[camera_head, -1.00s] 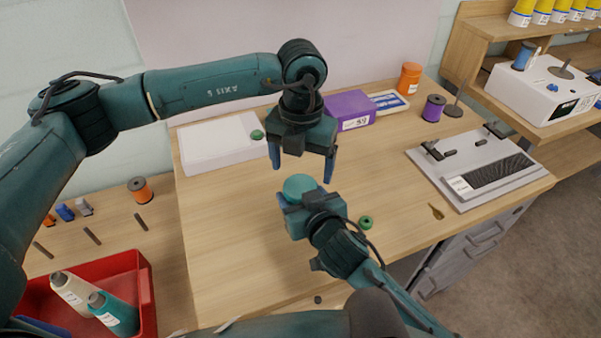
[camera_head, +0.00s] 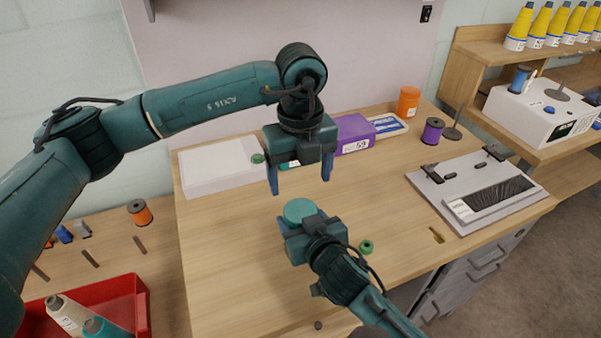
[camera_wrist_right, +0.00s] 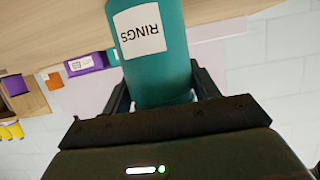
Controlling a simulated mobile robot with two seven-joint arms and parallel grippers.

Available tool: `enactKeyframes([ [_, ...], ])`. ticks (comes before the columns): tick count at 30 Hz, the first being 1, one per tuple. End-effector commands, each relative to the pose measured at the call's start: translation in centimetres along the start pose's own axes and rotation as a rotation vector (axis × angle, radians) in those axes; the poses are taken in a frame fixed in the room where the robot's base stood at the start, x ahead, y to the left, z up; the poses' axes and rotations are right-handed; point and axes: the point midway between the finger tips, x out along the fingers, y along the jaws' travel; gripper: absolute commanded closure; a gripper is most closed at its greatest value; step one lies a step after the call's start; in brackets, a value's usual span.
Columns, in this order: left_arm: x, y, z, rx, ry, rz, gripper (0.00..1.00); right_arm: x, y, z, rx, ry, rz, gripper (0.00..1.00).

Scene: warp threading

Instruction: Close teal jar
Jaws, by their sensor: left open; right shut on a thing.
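The teal jar (camera_head: 299,210) stands in my right gripper, with its round teal top facing up in the head view. Whether that top is a seated lid is unclear. In the right wrist view the jar (camera_wrist_right: 158,65) shows a white "RINGS" label and sits between the fingers. My right gripper (camera_head: 297,222) is shut on the jar. My left gripper (camera_head: 300,188) points down, open, above and slightly behind the jar's top, apart from it. A teal thing (camera_head: 290,163) shows partly behind the left gripper; what it is cannot be told.
A white box (camera_head: 220,165), a purple box (camera_head: 354,133) and an orange jar (camera_head: 408,102) stand at the back of the table. A purple spool (camera_head: 432,131) and a grey device (camera_head: 475,190) are on the right. A green spool (camera_head: 366,247) lies near the right gripper. The left-front tabletop is clear.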

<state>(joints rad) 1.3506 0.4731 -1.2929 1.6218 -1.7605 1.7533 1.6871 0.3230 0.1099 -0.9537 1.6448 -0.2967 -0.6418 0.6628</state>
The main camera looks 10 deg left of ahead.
Motion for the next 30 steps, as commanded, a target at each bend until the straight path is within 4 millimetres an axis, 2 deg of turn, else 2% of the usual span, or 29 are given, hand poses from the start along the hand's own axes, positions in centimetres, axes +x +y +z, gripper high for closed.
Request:
enactKeyframes([
  [9, 0.0, 0.0, 0.0, -0.011, 0.000, 0.000, 0.22, 0.0, 0.1, 0.0, -0.001, -0.001, 0.001, 1.00],
  [13, 0.6, 0.0, 0.0, -0.011, 0.002, 0.003, 0.22, 0.0, 0.1, 0.1, -0.001, -0.001, 0.001, 1.00],
  [24, 6.0, 0.1, 0.0, -0.011, 0.002, 0.003, 0.22, 0.0, 0.1, 0.0, -0.001, -0.001, 0.001, 1.00],
  [30, 7.7, 0.0, 0.0, -0.010, 0.001, 0.002, 0.22, 0.0, 0.0, 0.0, -0.001, -0.001, 0.001, 1.00],
])
